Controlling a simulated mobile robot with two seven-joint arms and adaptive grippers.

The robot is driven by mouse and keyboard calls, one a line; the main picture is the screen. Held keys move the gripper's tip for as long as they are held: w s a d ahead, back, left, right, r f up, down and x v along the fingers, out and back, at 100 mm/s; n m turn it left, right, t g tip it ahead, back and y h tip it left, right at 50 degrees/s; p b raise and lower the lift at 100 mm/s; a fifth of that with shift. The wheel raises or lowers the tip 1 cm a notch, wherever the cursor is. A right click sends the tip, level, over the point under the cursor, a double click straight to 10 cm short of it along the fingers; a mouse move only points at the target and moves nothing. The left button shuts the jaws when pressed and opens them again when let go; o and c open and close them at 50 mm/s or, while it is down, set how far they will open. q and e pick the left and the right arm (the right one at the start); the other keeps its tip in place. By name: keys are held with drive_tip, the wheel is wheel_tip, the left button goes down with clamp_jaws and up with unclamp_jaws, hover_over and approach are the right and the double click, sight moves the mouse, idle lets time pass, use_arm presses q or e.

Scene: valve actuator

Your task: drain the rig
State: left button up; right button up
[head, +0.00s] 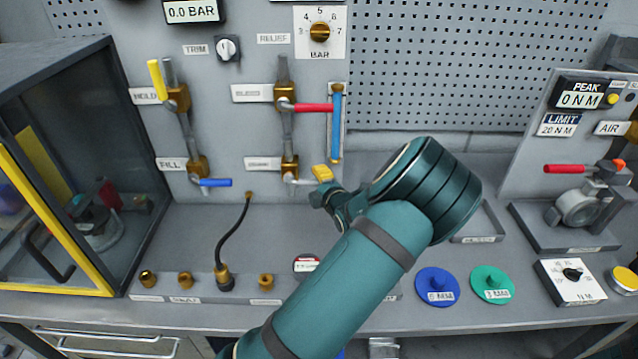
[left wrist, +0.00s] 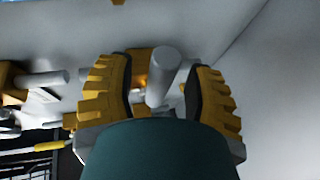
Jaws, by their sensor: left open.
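The rig's right pipe carries a lower brass valve (head: 290,166) with a blurred label (head: 262,164) beside it. A short grey lever stub (head: 300,181) runs right from this valve toward my left gripper (head: 322,174), which covers what lies beyond. In the left wrist view the left gripper (left wrist: 160,92) is open, its yellow fingers well apart. A grey cylinder (left wrist: 163,75) stands between them with brass behind it; contact cannot be told. The upper valve has a red handle (head: 313,107) pointing right. A blue-filled sight tube (head: 336,125) hangs beside it. My right gripper is not in view.
The left pipe has an upright yellow handle (head: 157,80) and a blue FILL handle (head: 215,182) pointing right. The display (head: 193,11) reads 0.0 BAR. A cabinet (head: 60,260) bounds the left. Blue (head: 437,286) and green (head: 491,283) discs lie on the bench.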

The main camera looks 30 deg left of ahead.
use_arm(q)
clamp_jaws()
drive_tip(key=shift+w, duration=0.1)
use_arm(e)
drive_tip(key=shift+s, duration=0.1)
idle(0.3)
